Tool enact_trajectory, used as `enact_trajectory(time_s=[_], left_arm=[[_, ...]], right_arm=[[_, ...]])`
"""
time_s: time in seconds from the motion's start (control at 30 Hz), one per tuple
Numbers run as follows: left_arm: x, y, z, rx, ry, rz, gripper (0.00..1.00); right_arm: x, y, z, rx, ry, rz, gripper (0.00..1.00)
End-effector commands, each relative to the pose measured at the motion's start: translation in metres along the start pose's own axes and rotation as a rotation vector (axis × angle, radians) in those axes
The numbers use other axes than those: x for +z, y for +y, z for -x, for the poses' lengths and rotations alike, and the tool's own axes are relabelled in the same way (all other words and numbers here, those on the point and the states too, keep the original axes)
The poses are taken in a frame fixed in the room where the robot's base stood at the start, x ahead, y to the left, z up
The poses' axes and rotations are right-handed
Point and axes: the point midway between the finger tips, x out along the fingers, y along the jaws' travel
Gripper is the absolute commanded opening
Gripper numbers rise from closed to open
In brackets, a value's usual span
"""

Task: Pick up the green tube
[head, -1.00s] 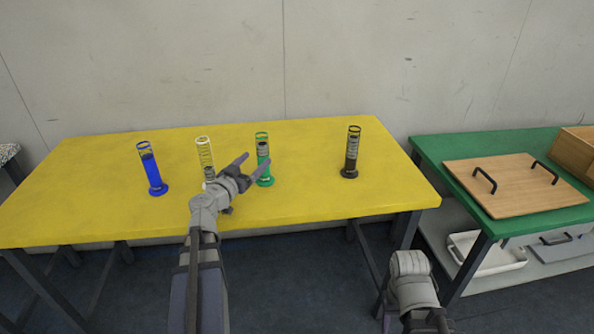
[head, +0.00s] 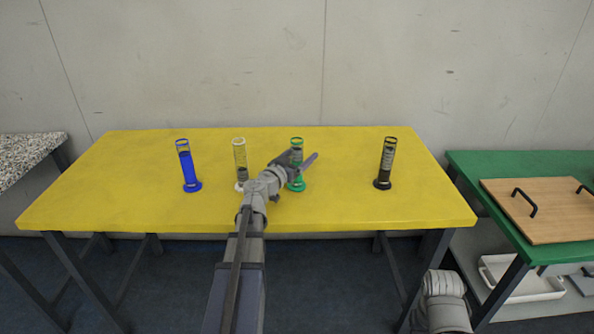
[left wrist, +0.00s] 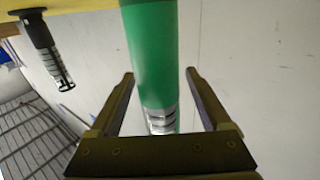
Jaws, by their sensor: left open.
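The green tube (head: 297,176) stands upright on the yellow table, partly hidden by my left gripper (head: 303,158). In the left wrist view the green tube (left wrist: 153,55) runs between the two open fingers of my left gripper (left wrist: 160,73), with a visible gap on each side. The fingers are not closed on it. My right gripper is not in view; only part of my right arm shows at the lower right of the head view.
A blue tube (head: 188,168) and a white tube (head: 240,158) stand left of the green one. A black tube (head: 384,168) stands to its right and shows in the left wrist view (left wrist: 42,45). A green table (head: 472,172) holding a wooden board (head: 545,215) is at the right.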

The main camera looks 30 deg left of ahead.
Motion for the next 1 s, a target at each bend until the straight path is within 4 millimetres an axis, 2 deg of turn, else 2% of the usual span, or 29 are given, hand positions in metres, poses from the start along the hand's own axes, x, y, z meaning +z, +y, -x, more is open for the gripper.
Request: enact_trajectory(time_s=[0.07,0.27,0.9,1.0], left_arm=[[0.0,0.0001,-0.0071,0.001,0.0,0.0,0.81],[0.0,0.0006,-0.0059,0.001,0.0,0.0,0.8],[0.0,0.0005,-0.0056,0.0,0.0,0.0,0.08],[0.0,0.0005,-0.0056,0.0,0.0,0.0,0.0]], right_arm=[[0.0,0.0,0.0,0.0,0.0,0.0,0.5],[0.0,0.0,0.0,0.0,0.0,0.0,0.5],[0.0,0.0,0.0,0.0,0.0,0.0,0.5],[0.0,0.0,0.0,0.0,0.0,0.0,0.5]])
